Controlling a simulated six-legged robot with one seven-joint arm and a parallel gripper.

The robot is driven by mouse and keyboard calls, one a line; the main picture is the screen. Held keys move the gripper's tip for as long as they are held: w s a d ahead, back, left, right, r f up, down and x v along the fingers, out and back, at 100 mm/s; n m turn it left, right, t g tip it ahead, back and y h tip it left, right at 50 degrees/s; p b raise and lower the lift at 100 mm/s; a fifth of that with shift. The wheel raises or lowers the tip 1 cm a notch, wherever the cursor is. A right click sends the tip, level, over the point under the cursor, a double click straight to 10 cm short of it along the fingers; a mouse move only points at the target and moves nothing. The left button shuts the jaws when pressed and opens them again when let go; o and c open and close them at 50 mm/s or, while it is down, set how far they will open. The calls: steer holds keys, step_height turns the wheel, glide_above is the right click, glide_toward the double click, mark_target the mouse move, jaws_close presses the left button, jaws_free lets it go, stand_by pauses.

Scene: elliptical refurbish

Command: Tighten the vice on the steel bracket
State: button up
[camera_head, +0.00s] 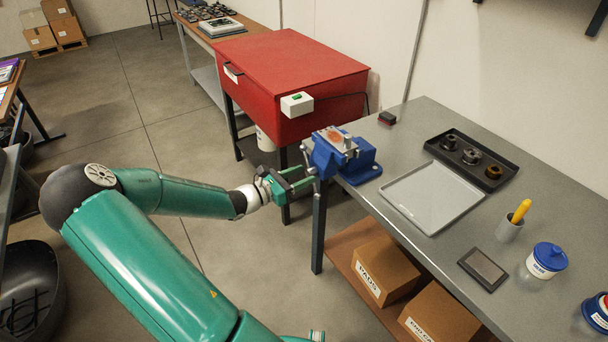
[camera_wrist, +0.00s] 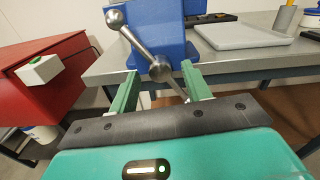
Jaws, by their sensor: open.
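The blue vice (camera_head: 362,172) is mounted at the near left corner of the grey workbench. The steel bracket (camera_head: 348,143), a grey piece with a rusty-orange patch beside it, sits at the top of the vice jaws; exact jaw contact is too small to tell. My gripper (camera_head: 304,179) is open in front of the vice's handle side. In the wrist view, the vice (camera_wrist: 160,35) fills the top middle. Its steel handle bar (camera_wrist: 134,38) slants from a ball end at upper left through a round hub (camera_wrist: 160,69), between my green fingers. The bar's lower end is partly hidden.
A red cabinet (camera_head: 285,65) with a white box (camera_head: 297,104) stands left of the bench. On the bench (camera_head: 440,235) lie a grey tray (camera_head: 432,196), a black parts tray (camera_head: 470,160), a cup with a yellow-handled tool (camera_head: 510,228) and a blue-lidded jar (camera_head: 546,260). Cardboard boxes (camera_head: 385,272) sit below.

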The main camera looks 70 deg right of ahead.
steer(key=shift+s+d, duration=0.45)
steer(key=shift+d, duration=0.05)
jaws_close()
steer(key=n, duration=0.5)
stand_by(0.4)
